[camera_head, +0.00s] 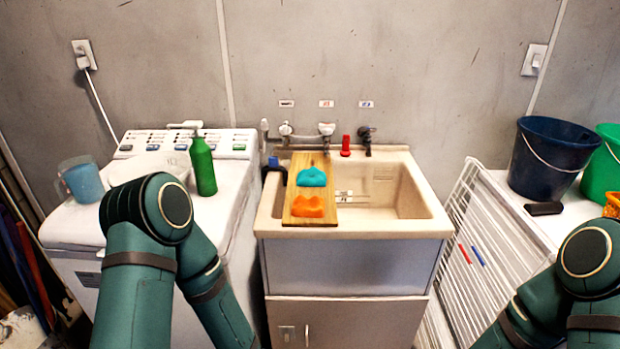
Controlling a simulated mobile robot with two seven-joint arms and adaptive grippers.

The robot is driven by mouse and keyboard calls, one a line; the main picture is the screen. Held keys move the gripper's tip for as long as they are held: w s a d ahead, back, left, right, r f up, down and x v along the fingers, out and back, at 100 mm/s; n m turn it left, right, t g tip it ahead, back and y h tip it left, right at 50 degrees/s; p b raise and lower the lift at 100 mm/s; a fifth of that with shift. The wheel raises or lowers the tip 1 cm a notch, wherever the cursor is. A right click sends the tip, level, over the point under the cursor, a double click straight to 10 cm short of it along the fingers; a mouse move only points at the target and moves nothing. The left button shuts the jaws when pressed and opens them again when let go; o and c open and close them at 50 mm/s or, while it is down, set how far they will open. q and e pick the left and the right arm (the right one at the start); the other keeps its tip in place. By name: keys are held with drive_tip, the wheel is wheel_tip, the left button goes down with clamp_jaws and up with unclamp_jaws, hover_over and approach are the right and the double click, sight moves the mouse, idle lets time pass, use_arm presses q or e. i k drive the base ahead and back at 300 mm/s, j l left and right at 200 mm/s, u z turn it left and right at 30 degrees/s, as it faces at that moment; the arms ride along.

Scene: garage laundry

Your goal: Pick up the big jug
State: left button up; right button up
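A big blue jug (83,181) with a pale handle on its left side stands upright on the left part of the white washing machine top. My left arm rises in front of the machine, with its elbow just right of the jug, and the forearm drops out of the bottom of the picture. My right arm is at the lower right, in front of the white counter. Neither gripper shows in the head view.
A white basin (150,168) and a green pump bottle (202,165) stand beside the jug. A wooden board (303,213) with a teal cloth (312,177) and an orange cloth (307,206) spans the sink (415,226). A white rack (472,250) and a dark blue bucket (552,157) are at right.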

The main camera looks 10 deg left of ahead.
sight(80, 174)
drive_tip(key=u, duration=1.7)
drive_tip(key=i+l+u, duration=0.2)
drive_tip(key=u, duration=0.3)
drive_tip(key=i, duration=0.05)
